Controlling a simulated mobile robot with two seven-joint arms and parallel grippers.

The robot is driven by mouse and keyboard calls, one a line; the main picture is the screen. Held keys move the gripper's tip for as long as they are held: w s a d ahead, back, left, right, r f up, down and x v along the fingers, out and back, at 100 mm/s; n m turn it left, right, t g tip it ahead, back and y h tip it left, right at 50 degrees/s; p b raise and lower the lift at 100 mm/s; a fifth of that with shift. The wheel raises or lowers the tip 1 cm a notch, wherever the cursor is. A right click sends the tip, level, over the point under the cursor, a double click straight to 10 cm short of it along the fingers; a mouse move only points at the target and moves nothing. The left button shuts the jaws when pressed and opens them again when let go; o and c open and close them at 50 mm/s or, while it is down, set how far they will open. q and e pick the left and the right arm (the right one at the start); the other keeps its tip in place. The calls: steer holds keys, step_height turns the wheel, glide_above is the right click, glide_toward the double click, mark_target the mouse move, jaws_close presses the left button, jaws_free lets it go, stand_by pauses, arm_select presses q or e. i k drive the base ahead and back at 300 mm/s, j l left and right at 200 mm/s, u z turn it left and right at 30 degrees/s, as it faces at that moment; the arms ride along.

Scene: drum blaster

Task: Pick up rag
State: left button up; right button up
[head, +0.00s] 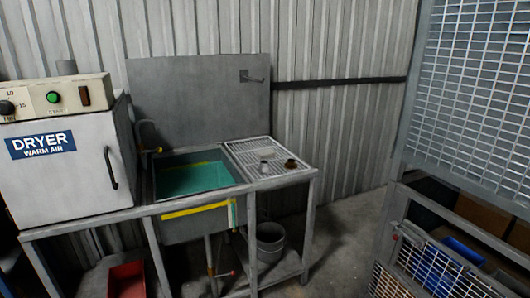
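I cannot make out a rag with certainty in the head view. A narrow pale teal strip (232,214) hangs at the front right corner of the sink, beside the yellow band; I cannot tell if it is cloth. Neither of my grippers shows in this view.
A metal bench carries a white dryer (70,165), a sink (195,226) with teal liquid, and a drain grid (252,150) with small parts. A bucket (270,245) and a red bin (127,280) stand below. A mesh cage (470,90) is at right. Floor between is clear.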

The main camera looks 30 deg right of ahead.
mark_target(266, 154)
steer(key=i+l, duration=0.2)
steer(key=l, duration=0.15)
steer(key=i+l+u, duration=0.1)
steer(key=l, duration=0.2)
steer(key=i+l, duration=0.25)
steer(key=i+l+u, duration=0.1)
steer(key=l, duration=0.35)
steer(key=i+l, duration=0.2)
steer(key=l, duration=0.2)
